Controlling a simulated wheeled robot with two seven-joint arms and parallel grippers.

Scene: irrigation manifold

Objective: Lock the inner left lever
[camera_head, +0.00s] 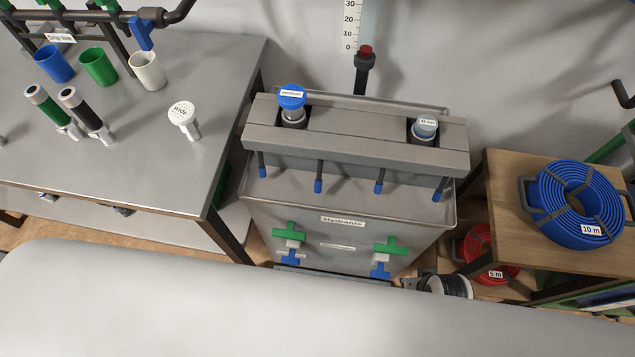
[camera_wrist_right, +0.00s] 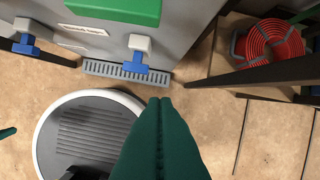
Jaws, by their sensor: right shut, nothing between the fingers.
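The manifold (camera_head: 355,148) is a grey block on top of a grey cabinet. A row of several dark levers with blue tips hangs along its front edge. The inner left lever (camera_head: 319,177) is the second from the left and points down toward the cabinet top. The inner right lever (camera_head: 379,181) hangs beside it, at a slight tilt. No gripper touches the levers in the head view. My right gripper (camera_wrist_right: 160,103) shows in its wrist view as green fingers, shut and empty, low over the floor in front of the cabinet. My left gripper is out of view.
The cabinet front carries green handles (camera_head: 290,231) and blue taps (camera_head: 380,270); one blue tap (camera_wrist_right: 138,62) is near my right fingertips, above a drain grate (camera_wrist_right: 105,70). A metal table (camera_head: 130,160) stands left. A wooden shelf (camera_head: 508,185) with hoses stands right.

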